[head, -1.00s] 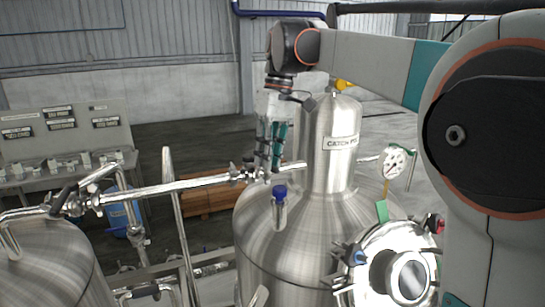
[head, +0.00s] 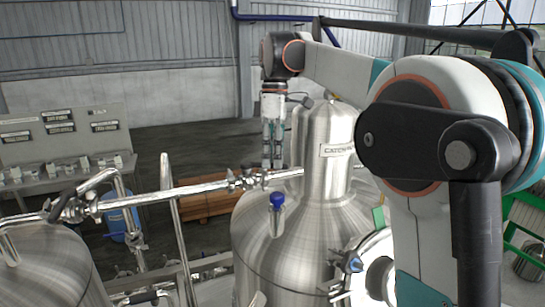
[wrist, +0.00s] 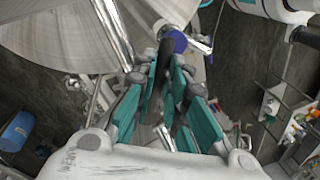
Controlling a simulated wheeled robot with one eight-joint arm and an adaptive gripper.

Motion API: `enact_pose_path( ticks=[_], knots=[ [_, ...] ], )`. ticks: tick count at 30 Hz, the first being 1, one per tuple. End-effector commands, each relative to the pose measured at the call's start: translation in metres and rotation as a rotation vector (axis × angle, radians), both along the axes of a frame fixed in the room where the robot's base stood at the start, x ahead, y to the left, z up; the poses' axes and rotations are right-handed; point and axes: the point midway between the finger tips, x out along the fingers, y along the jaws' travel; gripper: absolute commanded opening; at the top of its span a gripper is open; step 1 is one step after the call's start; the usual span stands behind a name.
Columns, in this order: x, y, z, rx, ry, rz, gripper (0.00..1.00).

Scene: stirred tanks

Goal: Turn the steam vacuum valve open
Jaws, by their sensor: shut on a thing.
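My gripper (head: 272,160) reaches down from above to the steel pipe (head: 160,196), just left of the catch pot's neck. In the wrist view, its teal fingers (wrist: 168,74) are shut on a dark, narrow valve lever (wrist: 167,57). The valve fittings (head: 240,181) on the pipe show beside the fingertips in the head view. The lever itself is hidden there behind the fingers. I cannot read a name on this valve.
The catch pot (head: 285,250) stands close to my gripper, with a blue-capped fitting (head: 277,199) on its shoulder. Another tank (head: 50,265) stands at lower left. A control panel (head: 65,140) and a blue drum (head: 122,220) are behind. My arm covers the right side.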

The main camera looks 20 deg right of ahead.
Motion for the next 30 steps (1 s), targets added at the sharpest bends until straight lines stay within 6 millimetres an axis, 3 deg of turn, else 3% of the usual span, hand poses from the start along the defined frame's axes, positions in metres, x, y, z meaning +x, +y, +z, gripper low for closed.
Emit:
enact_pose_path(
  ticks=[15,16,18,30],
  knots=[
    [0.0015,-0.0003,0.0008,0.001,-0.002,0.018,0.00],
    [0.0015,-0.0003,0.0008,0.001,-0.002,0.018,0.20],
    [0.0014,-0.0003,0.0008,0.001,-0.002,0.018,0.33],
    [0.0020,-0.0007,0.0040,0.000,0.000,0.017,0.33]
  ],
)
